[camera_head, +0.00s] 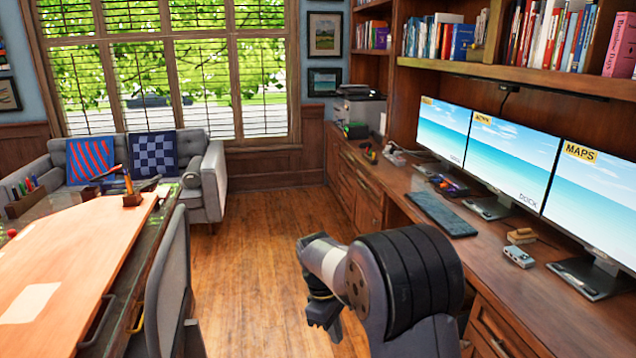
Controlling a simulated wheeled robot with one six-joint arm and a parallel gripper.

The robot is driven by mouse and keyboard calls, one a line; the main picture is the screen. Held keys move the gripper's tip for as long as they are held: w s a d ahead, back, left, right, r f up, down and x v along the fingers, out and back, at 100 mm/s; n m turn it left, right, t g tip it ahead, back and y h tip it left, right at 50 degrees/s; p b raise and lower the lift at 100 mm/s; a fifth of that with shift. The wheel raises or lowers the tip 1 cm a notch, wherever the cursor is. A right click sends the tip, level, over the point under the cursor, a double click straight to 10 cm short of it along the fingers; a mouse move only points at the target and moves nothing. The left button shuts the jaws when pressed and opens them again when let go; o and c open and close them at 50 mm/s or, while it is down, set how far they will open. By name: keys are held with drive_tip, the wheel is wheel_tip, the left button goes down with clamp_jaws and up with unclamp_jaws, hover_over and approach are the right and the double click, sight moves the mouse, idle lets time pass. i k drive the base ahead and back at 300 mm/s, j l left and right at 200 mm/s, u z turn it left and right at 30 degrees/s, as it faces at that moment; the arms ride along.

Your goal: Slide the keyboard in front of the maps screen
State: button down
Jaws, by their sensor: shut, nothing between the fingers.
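The dark keyboard (441,213) lies flat on the wooden desk, in front of the left and middle screens. The maps screen (596,197) is the rightmost of three monitors and carries a yellow MAPS label; its stand (584,278) rests on the desk. The middle screen (511,157) and the left screen (443,128) stand farther back along the desk. My gripper (323,318) is low over the floor, left of the desk and apart from the keyboard. It is shut and empty, pointing down. My arm hides part of the desk front.
A small grey box (519,256) and a tan block (521,236) lie on the desk between the keyboard and the maps stand. Shelves (480,70) overhang the screens. A table (75,265) and chair (168,275) stand left. The floor (265,235) between is open.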

sight(454, 227)
drive_tip(key=i, duration=1.7)
drive_tip(key=i+z, duration=0.6)
drive_tip(key=i, duration=0.25)
drive_tip(key=i+j+z, duration=0.5)
drive_tip(key=i+z, duration=0.15)
drive_tip(key=i, duration=0.15)
drive_tip(key=i+j+z, duration=0.3)
drive_tip(key=i, duration=0.15)
drive_tip(key=l, duration=0.1)
